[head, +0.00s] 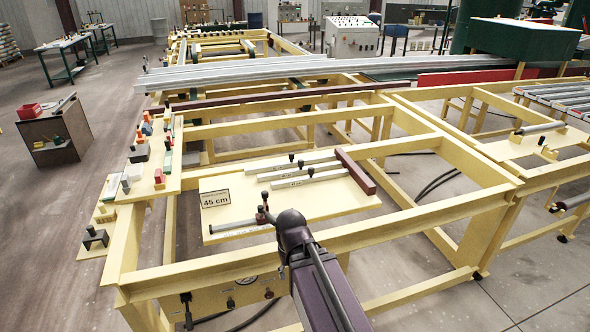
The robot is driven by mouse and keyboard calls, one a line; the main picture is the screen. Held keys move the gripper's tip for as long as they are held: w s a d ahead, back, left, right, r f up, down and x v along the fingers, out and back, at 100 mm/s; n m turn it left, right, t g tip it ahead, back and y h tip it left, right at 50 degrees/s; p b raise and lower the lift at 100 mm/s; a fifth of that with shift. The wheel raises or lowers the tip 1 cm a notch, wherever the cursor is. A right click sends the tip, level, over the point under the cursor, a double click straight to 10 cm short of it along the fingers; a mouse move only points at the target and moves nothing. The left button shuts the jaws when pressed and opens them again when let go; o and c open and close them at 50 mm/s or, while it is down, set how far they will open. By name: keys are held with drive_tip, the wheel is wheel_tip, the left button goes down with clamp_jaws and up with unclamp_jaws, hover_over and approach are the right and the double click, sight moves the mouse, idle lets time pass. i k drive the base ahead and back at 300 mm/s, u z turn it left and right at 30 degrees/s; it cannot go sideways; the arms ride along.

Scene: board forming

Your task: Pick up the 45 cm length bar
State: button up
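A pale wooden board (345,203) rests inside the yellow frame, with a sign (215,199) reading "45 cm" at its left. A silver bar (232,230) lies at the board's front left, just in front of the sign. Several similar silver bars (325,176) with black knobs lie farther back, their right ends near a dark red block (356,172). My purple and dark arm reaches in from the bottom. My gripper (268,214) is at the right end of the front bar, which it partly hides. Its small fingers blend with dark knobs there, so contact and opening are unclear.
Yellow frame rails (330,244) surround the board on all sides. A side shelf (160,160) at left holds several small coloured blocks. Long grey rails (270,72) cross behind. A roller section (555,95) stands at right. The board's middle right is clear.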

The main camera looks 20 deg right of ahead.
sight(301, 170)
drive_tip(key=i, duration=1.35)
drive_tip(key=z, duration=0.05)
